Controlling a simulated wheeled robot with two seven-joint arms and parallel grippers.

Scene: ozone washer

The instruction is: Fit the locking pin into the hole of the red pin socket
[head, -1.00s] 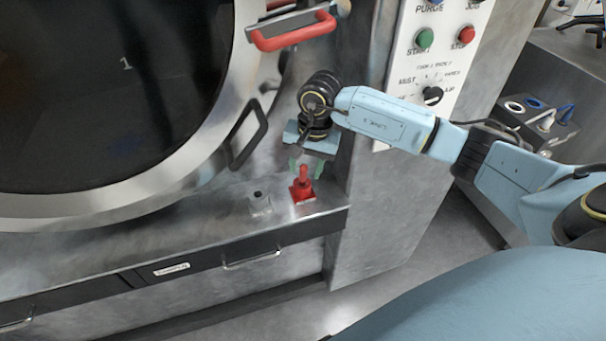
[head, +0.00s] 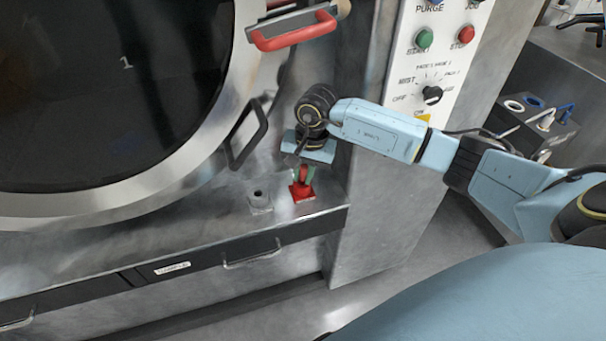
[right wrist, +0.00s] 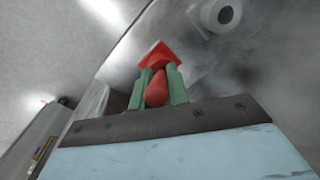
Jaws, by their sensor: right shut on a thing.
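The red pin socket (head: 302,192) is a square red block on the steel ledge below the round door. The locking pin's red handle (right wrist: 156,90) stands upright at the socket, which also shows in the right wrist view (right wrist: 157,54). My right gripper (head: 304,175) points down over the socket, its green fingers (right wrist: 158,86) shut on the handle from both sides. The pin's shaft and the hole are hidden, so I cannot tell how deep the pin sits. My left gripper is not in view.
A small grey socket with a dark hole (head: 259,201) stands left of the red one on the ledge (head: 180,222). The round door (head: 205,165) with its black handle (head: 250,135) is close on the left. A control panel (head: 440,60) is at the upper right.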

